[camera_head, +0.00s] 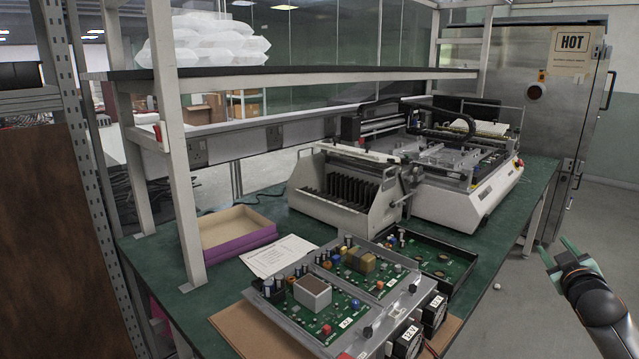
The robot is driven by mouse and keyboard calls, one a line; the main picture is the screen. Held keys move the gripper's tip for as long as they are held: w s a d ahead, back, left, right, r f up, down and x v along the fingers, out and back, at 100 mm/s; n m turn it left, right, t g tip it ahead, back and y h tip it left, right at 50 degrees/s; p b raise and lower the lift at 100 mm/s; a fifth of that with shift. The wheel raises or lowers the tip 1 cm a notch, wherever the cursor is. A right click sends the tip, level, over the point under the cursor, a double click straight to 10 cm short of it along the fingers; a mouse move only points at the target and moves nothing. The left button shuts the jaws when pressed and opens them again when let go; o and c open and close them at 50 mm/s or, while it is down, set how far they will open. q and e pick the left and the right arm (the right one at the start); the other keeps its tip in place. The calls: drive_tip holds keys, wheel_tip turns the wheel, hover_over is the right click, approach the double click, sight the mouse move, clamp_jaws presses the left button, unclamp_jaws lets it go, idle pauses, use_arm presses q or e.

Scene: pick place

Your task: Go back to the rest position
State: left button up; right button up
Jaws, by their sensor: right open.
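My right gripper (559,257) is at the right edge of the head view, its two green fingers spread apart with nothing between them. It is over the floor, to the right of the green workbench (486,262) and apart from it. My right arm comes in from the lower right corner. My left gripper does not show in the view.
The bench holds circuit boards (345,290) in a metal frame, a black tray (425,262), a white machine (470,195), a purple-sided box (235,232) and paper (278,256). A shelf (300,78) spans above. A metal cabinet (560,110) stands behind.

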drive_tip(key=s+a+f+g+y, duration=0.1)
drive_tip(key=s+a+f+y, duration=0.1)
drive_tip(key=s+a+f, duration=0.5)
drive_tip(key=s+a+f+n+g+y, duration=0.1)
drive_tip(key=s+a+f+g+y, duration=0.1)
drive_tip(key=a+f, duration=0.8)
drive_tip(key=s+a+f+g+y, duration=0.15)
drive_tip(key=s+a+f, duration=0.4)
drive_tip(key=f, duration=0.55)
drive_tip(key=s+a+f+m+g+y, duration=0.1)
drive_tip(key=s+a+f+y, duration=0.15)
drive_tip(key=s+a, duration=0.65)
drive_tip(key=s+a+f+m+g+y, duration=0.1)
drive_tip(key=s+a+f+g, duration=0.15)
drive_tip(key=s+a, duration=0.7)
use_arm(q)
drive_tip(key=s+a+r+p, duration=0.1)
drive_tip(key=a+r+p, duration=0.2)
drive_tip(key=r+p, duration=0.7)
drive_tip(key=p, duration=0.4)
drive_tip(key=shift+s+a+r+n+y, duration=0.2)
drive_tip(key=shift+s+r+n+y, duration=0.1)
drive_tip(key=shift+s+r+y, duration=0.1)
use_arm(e)
drive_tip(key=s+d+r+t, duration=0.1)
drive_tip(key=s+d+r, duration=0.3)
drive_tip(key=r, duration=0.6)
drive_tip(key=shift+d, duration=0.6)
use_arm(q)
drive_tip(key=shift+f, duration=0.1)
